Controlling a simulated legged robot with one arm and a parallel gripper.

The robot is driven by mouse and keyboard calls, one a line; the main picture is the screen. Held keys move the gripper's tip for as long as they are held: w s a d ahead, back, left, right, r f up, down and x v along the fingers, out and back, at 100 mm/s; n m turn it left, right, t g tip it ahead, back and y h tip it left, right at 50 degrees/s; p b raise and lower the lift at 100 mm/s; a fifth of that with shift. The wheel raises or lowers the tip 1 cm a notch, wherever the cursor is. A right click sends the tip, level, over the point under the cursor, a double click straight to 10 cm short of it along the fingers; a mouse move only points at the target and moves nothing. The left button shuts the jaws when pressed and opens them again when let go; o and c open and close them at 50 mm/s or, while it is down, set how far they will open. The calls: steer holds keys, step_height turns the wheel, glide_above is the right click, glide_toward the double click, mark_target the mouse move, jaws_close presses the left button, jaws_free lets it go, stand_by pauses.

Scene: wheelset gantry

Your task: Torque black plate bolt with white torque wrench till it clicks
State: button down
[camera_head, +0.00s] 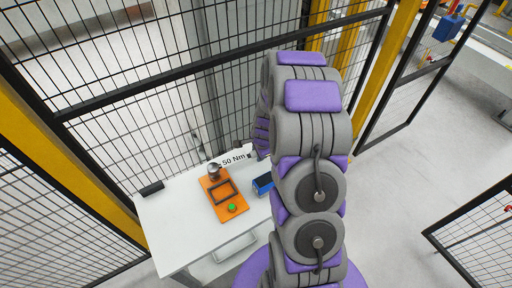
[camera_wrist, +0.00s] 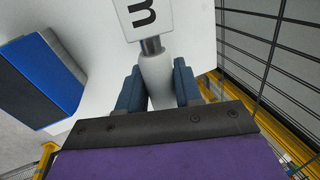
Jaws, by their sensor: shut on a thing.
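The white torque wrench (camera_wrist: 156,75) runs between the fingers of my gripper (camera_wrist: 158,90) in the wrist view. The gripper is shut on its handle. Its white label, partly cut off, shows at the top of that view. In the head view the wrench, marked "50 Nm" (camera_head: 234,159), reaches left from my arm over the table. Its left end is by a silver rounded part (camera_head: 214,170) at the back of an orange board (camera_head: 222,211). A black frame (camera_head: 224,193) lies on the board. I cannot make out the bolt, nor whether the wrench touches it.
Black mesh fencing (camera_head: 150,80) with yellow posts stands close behind the table.

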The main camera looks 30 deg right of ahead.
steer(key=shift+s+r+m, duration=0.1)
steer(key=shift+s+m, duration=0.2)
steer(key=shift+s, duration=0.1)
steer(key=shift+s+m+p, duration=0.3)
steer(key=shift+s+p, duration=0.1)
steer(key=shift+p, duration=0.2)
steer(key=shift+w, duration=0.45)
